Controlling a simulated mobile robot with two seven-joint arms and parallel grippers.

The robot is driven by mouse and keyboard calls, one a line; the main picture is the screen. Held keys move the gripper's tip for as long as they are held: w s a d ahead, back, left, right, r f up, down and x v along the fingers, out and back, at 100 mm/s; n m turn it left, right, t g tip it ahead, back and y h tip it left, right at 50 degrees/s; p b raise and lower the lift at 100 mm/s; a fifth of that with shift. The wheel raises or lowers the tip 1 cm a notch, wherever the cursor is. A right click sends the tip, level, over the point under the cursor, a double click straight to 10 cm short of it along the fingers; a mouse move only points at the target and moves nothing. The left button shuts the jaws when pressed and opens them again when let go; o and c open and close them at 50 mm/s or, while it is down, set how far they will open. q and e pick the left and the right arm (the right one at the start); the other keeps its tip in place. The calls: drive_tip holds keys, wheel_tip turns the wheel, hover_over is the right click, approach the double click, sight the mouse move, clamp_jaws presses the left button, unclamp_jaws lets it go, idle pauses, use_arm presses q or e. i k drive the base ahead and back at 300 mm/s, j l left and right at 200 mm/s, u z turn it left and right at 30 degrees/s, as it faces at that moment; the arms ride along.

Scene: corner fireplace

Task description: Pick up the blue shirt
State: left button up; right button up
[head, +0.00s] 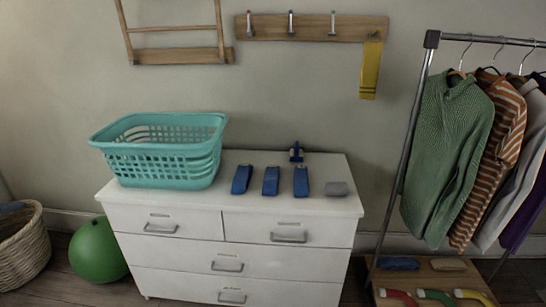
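I cannot pick out a clear blue shirt in the head view. Hanging on the clothes rack (410,140) at the right are a green knitted top (445,150), an orange-brown striped shirt (490,165), a pale grey garment (518,160) and a purple one (524,222). Neither of my grippers is in view.
A white dresser (232,253) stands in the middle. A hook board (310,27) holds a yellow strip (370,70).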

sight(301, 187)
drive_tip(key=i+j, duration=0.15)
drive_tip(key=i, duration=0.2)
drive_tip(key=i+j, duration=0.15)
drive_tip(key=i, duration=0.25)
drive_tip(key=i+j, duration=0.15)
drive_tip(key=i, duration=0.2)
